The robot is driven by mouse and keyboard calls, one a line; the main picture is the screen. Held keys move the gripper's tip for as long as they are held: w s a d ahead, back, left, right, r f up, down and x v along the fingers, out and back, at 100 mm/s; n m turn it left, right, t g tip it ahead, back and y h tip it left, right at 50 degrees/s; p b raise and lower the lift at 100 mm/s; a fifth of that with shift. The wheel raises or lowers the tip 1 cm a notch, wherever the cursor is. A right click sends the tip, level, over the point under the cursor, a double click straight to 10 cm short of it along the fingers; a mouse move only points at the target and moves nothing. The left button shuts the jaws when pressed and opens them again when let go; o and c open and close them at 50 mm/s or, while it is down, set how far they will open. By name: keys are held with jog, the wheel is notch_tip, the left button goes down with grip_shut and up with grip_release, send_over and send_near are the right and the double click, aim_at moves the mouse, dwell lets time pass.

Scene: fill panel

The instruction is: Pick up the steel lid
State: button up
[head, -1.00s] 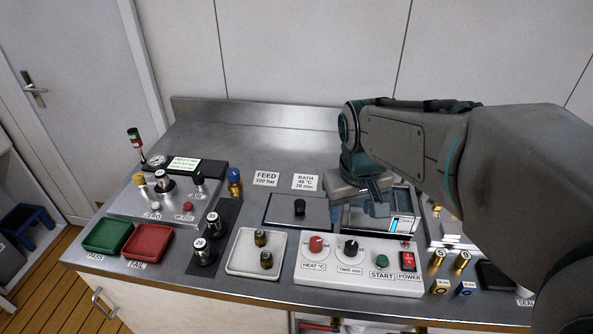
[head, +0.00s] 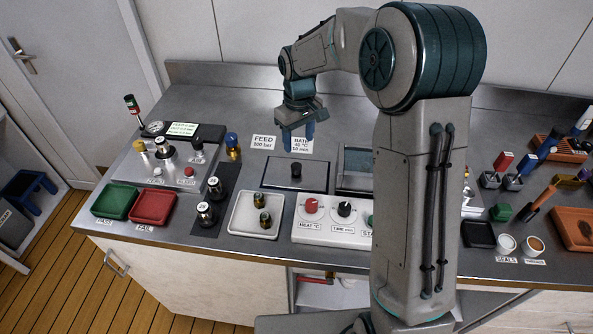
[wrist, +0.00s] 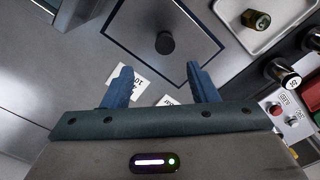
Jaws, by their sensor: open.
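The steel lid (head: 295,174) is a flat square plate with a dark rim and a black knob (head: 296,169) standing up at its middle. It lies on the bench behind the white tray. In the wrist view the lid (wrist: 190,22) is ahead of the fingers, with its knob (wrist: 165,43) roughly between them in line but farther out. My gripper (head: 298,148) is open and empty, pointing down above the area just behind the lid, by the paper labels. Its blue fingers also show in the wrist view (wrist: 161,84), touching nothing that I can see.
The open bath (head: 357,160) is right of the lid, partly hidden by my arm. The control box (head: 325,232) and the white tray (head: 240,213) with two brass fittings are in front. The bench behind is clear.

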aim_at(296, 166)
notch_tip(296, 166, down, 4)
jog(key=shift+r, duration=0.15)
jog(key=shift+s+a+f+p, duration=0.15)
jog(key=shift+f+p, duration=0.4)
jog(key=shift+f, duration=0.85)
jog(key=shift+s+a+f+p, duration=0.15)
jog(key=shift+f+p, duration=0.35)
jog(key=shift+f, duration=0.85)
jog(key=c, duration=1.1)
